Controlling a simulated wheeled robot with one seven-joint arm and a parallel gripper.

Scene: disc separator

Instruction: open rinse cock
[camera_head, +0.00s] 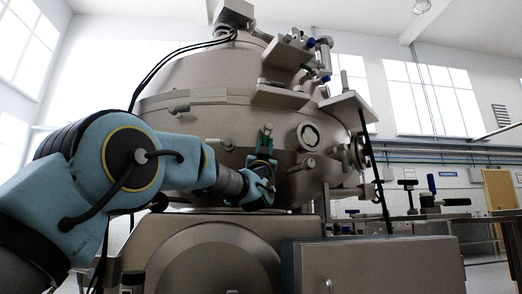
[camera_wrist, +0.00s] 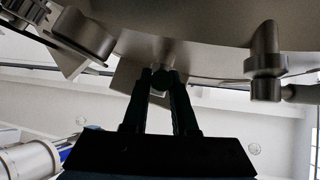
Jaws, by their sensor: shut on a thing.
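The large steel separator (camera_head: 200,75) fills the middle of the head view. My gripper (camera_head: 264,160) is up against its lower front side, right of centre. In the wrist view my gripper (camera_wrist: 161,78) has its two dark fingers close together at the tips, shut on a small dark rounded part, which I take for the rinse cock handle (camera_wrist: 160,77). The fingers hide most of that handle in the head view. The handle's angle cannot be told.
A round port (camera_head: 309,135) sits right of my gripper. Blue-handled fittings (camera_head: 325,42) are higher up. A grey cabinet (camera_head: 375,266) stands below right.

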